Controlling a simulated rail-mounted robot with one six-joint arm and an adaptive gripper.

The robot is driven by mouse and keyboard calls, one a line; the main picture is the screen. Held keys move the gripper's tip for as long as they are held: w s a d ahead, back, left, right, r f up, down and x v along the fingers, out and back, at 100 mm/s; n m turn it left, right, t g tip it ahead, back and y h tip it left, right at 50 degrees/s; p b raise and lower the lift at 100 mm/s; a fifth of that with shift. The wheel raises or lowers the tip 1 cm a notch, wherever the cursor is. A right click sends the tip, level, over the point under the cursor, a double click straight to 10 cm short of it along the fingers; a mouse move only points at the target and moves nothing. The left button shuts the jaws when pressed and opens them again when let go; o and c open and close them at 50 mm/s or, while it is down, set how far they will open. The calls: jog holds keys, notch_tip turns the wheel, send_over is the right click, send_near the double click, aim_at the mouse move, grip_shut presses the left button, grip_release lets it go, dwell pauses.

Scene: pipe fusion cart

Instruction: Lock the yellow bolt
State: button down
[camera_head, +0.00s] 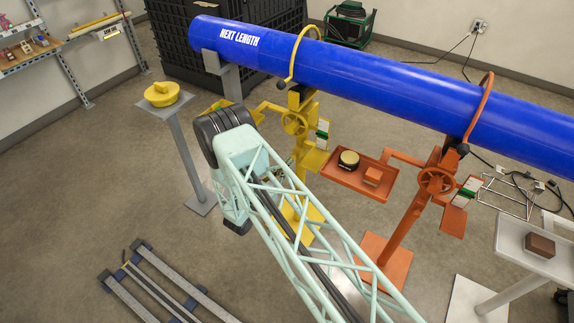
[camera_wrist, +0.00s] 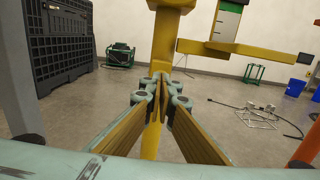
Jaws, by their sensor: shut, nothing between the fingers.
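A yellow stand (camera_head: 300,145) with a handwheel (camera_head: 294,122) holds up the blue pipe (camera_head: 370,80). A yellow hoop (camera_head: 292,55) curves over the pipe above it. I cannot make out which part is the yellow bolt. In the wrist view the yellow post (camera_wrist: 165,45) rises straight ahead, with a yellow arm (camera_wrist: 245,50) and a green-and-white gauge card (camera_wrist: 227,20) to its right. My gripper (camera_wrist: 159,80) is shut and empty, its fingertips in front of the post; contact cannot be told. My arm hides the gripper and part of the stand in the head view.
An orange stand (camera_head: 405,225) with an orange tray (camera_head: 345,177) stands to the right. A grey pedestal (camera_head: 185,150) with a yellow cap (camera_head: 161,94) stands left. A black crate (camera_wrist: 75,45) is behind. Metal rails (camera_head: 150,285) lie on the floor at front left.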

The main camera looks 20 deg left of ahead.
jog(key=p+v, duration=0.1)
jog(key=v, duration=1.3)
dwell(0.7)
